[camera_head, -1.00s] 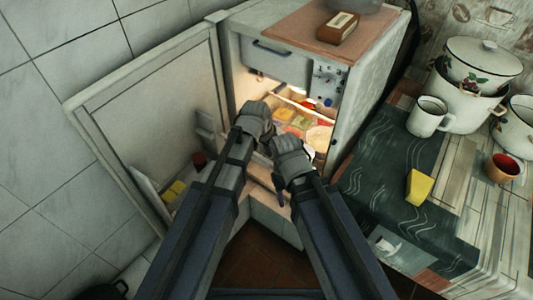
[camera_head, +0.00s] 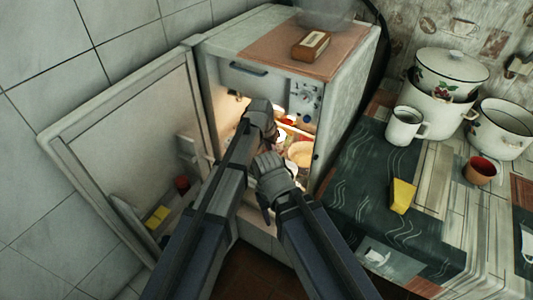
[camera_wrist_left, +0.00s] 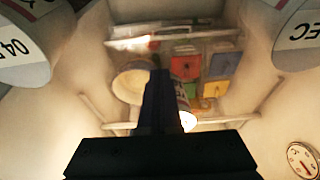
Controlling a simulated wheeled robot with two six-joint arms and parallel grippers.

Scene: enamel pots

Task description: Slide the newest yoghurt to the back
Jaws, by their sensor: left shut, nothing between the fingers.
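In the head view my left gripper (camera_head: 268,134) reaches into the open, lit fridge. In the left wrist view its dark fingers (camera_wrist_left: 160,85) are together and empty. They point at a small printed cup (camera_wrist_left: 184,95) with a pale end, partly hidden behind them; I cannot tell whether they touch. Two large pale rounded surfaces with upside-down date lettering, one (camera_wrist_left: 20,62) at top left and one (camera_wrist_left: 297,38) at top right, are close to the camera and cut off. I cannot tell which is the newest yoghurt. My right gripper (camera_head: 268,195) is at the fridge's mouth, its fingers unclear.
A pale bowl (camera_wrist_left: 127,82) and several coloured packets (camera_wrist_left: 216,64) are inside the fridge. The fridge door (camera_head: 115,135) stands open at left. At right, the counter holds pots (camera_head: 440,103), a mug (camera_head: 404,126) and a yellow sponge (camera_head: 402,196).

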